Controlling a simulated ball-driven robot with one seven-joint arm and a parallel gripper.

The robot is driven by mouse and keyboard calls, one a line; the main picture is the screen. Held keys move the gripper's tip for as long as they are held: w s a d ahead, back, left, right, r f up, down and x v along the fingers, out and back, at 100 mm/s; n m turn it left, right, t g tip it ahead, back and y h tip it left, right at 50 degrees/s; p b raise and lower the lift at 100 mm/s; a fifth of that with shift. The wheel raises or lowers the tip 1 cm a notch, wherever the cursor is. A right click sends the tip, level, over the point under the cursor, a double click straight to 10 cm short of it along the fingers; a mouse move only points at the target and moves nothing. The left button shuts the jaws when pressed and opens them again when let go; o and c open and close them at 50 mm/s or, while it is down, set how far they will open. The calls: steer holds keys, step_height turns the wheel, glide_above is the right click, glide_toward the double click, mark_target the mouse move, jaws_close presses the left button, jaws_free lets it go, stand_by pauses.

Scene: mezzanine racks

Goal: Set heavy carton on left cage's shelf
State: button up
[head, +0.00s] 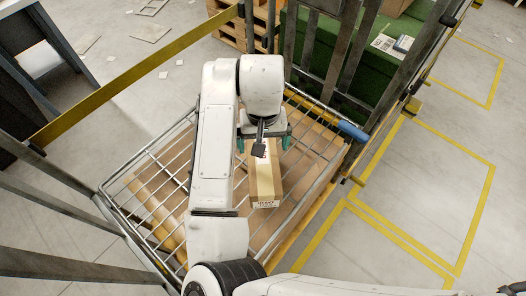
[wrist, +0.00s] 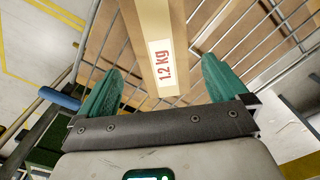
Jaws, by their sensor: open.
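A long tan carton (head: 264,182) with a printed word on its near end, apparently HEAVY, shows on or just above the wire shelf (head: 150,167) of a cage. In the wrist view the carton (wrist: 160,22) bears a white label reading 1.2 kg in red. My gripper (head: 263,144) is over the carton's far part, its green fingers to either side. In the wrist view my gripper (wrist: 164,84) is open, with a gap between each finger and the carton. My arm and wrist hide the carton's far end in the head view.
Cage bars and a yellow strap (head: 140,72) surround the wire shelf. A blue-sleeved bar (head: 353,131) is at its right. Larger cardboard lies under the wires. A green crate (head: 340,50) and wooden pallets (head: 232,22) stand behind. Yellow-marked floor at right is clear.

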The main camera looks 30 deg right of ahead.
steer(key=shift+r, duration=2.05)
steer(key=shift+d, duration=0.1)
steer(key=s+d+f+n+t+h, duration=0.1)
steer(key=s+d+h, duration=0.1)
steer(key=d, duration=0.7)
steer(key=s+d+t+h, duration=0.2)
steer(key=d, duration=0.6)
steer(key=s+a+f+n+y, duration=0.1)
steer(key=s+a+f, duration=0.2)
steer(key=s, duration=0.3)
steer(key=s+a+f+n+g+y, duration=0.1)
steer(key=s+a+f, duration=0.2)
steer(key=s+f, duration=0.3)
steer(key=s+a+f+n+g+y, duration=0.1)
steer(key=s+a+f+n, duration=0.1)
steer(key=s, duration=0.5)
step_height(320, 180, down, 2)
steer(key=shift+a+f+y, duration=0.15)
steer(key=shift+a+y, duration=0.25)
steer(key=shift+a, duration=0.45)
